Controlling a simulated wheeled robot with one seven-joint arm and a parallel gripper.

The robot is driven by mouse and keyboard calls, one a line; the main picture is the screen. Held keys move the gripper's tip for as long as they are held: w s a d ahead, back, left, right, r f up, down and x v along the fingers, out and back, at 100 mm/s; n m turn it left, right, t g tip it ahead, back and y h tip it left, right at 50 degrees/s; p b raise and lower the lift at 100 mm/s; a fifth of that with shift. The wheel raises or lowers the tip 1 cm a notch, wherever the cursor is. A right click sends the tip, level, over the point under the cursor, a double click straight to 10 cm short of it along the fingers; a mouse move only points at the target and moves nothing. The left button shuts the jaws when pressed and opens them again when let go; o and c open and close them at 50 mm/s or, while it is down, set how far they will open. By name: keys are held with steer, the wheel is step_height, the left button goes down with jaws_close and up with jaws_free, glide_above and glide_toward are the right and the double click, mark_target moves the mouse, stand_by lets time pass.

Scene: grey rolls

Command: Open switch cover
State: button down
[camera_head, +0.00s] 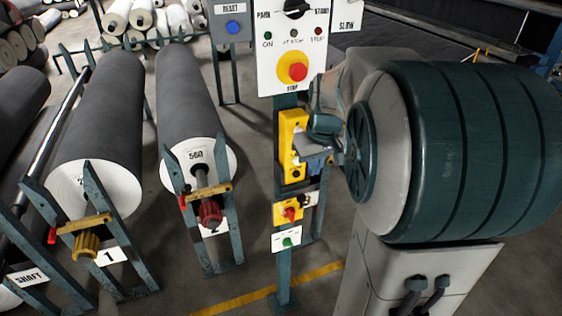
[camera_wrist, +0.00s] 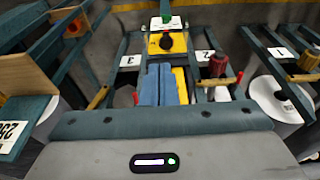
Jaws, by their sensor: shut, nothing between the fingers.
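A tall yellow box (camera_head: 291,150) is mounted on the teal post below the main control panel; it looks like the switch cover, but I cannot tell whether it is open. Its yellow edge (camera_wrist: 181,85) shows beside my fingers in the wrist view. My gripper (camera_head: 328,158) is at the right side of this box, its fingers partly overlapping it. In the wrist view the two blue fingers of my gripper (camera_wrist: 158,84) are together with nothing between them. They hide part of the box, and I cannot tell whether they touch it.
A white panel (camera_head: 293,50) with a red stop button sits above the box. Below are a smaller yellow switch box (camera_head: 287,211) and a white green-button panel (camera_head: 286,238). Grey rolls (camera_head: 187,95) on teal racks stand to the left. Floor shows around the post.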

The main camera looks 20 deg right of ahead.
mark_target(311, 205)
steer(key=x, duration=0.4)
steer(key=d+x, duration=0.1)
steer(key=x, duration=0.8)
steer(key=shift+d+f+b, duration=0.3)
steer(key=shift+s+f, duration=0.1)
steer(key=shift+f, duration=0.45)
steer(key=shift+s+f, duration=0.85)
steer(key=shift+f, duration=0.25)
